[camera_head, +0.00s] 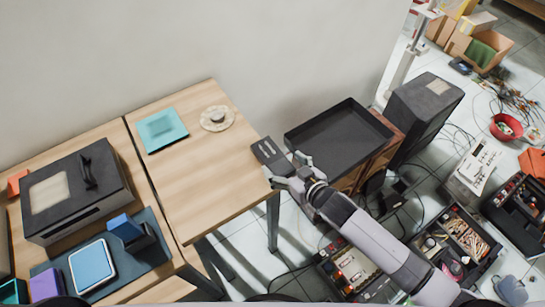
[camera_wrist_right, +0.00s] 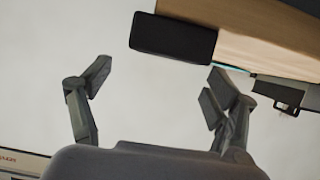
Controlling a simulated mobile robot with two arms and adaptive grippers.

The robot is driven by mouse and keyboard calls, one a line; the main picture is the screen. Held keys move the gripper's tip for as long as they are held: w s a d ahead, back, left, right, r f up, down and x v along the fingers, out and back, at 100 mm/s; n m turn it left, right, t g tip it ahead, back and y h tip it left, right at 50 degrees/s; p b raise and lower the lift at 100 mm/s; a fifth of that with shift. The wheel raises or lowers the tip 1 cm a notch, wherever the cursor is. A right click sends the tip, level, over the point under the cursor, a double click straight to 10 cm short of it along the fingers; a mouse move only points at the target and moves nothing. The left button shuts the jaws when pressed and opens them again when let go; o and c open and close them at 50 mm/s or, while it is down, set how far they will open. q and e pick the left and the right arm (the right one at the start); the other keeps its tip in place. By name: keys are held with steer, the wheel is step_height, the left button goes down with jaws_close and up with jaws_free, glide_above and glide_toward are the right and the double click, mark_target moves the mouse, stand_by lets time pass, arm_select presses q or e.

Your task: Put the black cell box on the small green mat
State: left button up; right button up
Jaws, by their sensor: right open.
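The black cell box (camera_head: 268,154) lies at the right edge of the wooden table, partly overhanging it. It also shows as a dark rounded block in the right wrist view (camera_wrist_right: 172,38). My right gripper (camera_head: 287,169) is just to the right of the box in the head view. In the wrist view its two fingers (camera_wrist_right: 157,88) are spread with nothing between them, and the box is beyond their tips. The small green mat (camera_head: 150,145), teal in colour, lies flat at the table's back left, with a slightly darker square in its middle. My left gripper is not in view.
A round woven coaster (camera_head: 229,124) holding a small item is between mat and box. A dark open tray (camera_head: 340,140) stands right of the table, close to my right arm. A black case (camera_head: 110,205) is on the left table. The front half of the wooden table is clear.

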mark_target(274, 157)
steer(key=shift+p+x, duration=0.6)
steer(key=shift+x, duration=1.95)
steer(key=shift+s+f, duration=0.15)
steer(key=shift+f, duration=0.05)
steer(key=c, duration=1.5)
steer(key=shift+r, duration=0.1)
steer(key=shift+c, duration=1)
